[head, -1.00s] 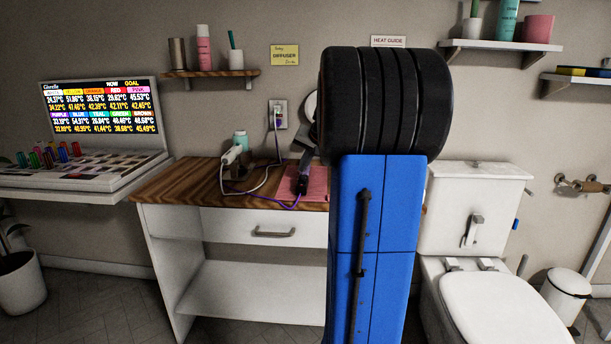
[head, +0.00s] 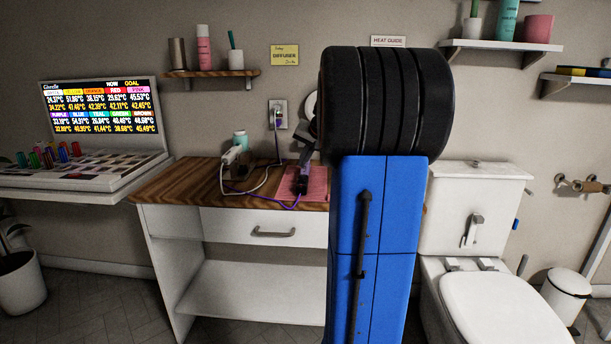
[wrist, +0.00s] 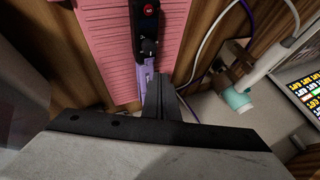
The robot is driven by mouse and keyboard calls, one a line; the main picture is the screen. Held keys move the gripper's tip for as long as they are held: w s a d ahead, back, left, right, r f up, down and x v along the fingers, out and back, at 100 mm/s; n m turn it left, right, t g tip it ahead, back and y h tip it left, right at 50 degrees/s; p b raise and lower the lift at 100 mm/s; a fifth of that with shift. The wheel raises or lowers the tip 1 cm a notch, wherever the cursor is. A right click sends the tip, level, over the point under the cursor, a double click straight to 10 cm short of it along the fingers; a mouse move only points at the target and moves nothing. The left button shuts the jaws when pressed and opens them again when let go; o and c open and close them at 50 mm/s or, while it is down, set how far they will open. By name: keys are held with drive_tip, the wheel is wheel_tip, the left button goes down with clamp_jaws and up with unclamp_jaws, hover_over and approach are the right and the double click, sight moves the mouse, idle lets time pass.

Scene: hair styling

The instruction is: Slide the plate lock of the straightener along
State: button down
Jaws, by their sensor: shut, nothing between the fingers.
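The straightener (head: 301,184) lies on a pink ribbed mat (head: 318,183) on the wooden counter. In the wrist view the straightener (wrist: 148,24) shows a black part with a red button and a dark knob, and a purple part below. My gripper (wrist: 160,80) is shut and empty, its dark fingertips just right of the purple part. I cannot tell whether they touch it. The plate lock is not clearly distinguishable. In the head view, my own arm hides the mat's right side, and the fingertips are hard to make out.
A purple cord and a white cord (head: 262,183) lie on the counter left of the mat. A wall outlet (head: 278,114) is behind. The counter's front left (head: 165,190) is clear.

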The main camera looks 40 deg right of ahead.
wheel_tip(320, 180, up, 6)
idle(0.6)
drive_tip(key=shift+a+r, duration=0.1)
drive_tip(key=shift+a, duration=0.05)
idle(0.4)
drive_tip(key=s+a+f+n, duration=0.2)
drive_tip(key=s+a, duration=0.2)
drive_tip(key=a, duration=0.5)
drive_tip(key=s+a+f+n+g+y, duration=0.1)
drive_tip(key=s+a+f+n, duration=0.15)
drive_tip(key=a, duration=0.65)
drive_tip(key=s+a+f+n, duration=0.15)
drive_tip(key=s+a, duration=0.25)
drive_tip(key=a, duration=0.5)
drive_tip(key=s+a+f+n, duration=0.2)
drive_tip(key=s+a+f, duration=0.4)
drive_tip(key=s, duration=0.3)
drive_tip(key=s+a+f+n+g, duration=0.1)
drive_tip(key=s+a+f+n, duration=0.2)
drive_tip(key=s+a+f, duration=0.4)
drive_tip(key=s+f, duration=0.1)
drive_tip(key=s, duration=0.2)
drive_tip(key=shift+s+n+y, duration=0.15)
drive_tip(key=shift+n+y, duration=0.15)
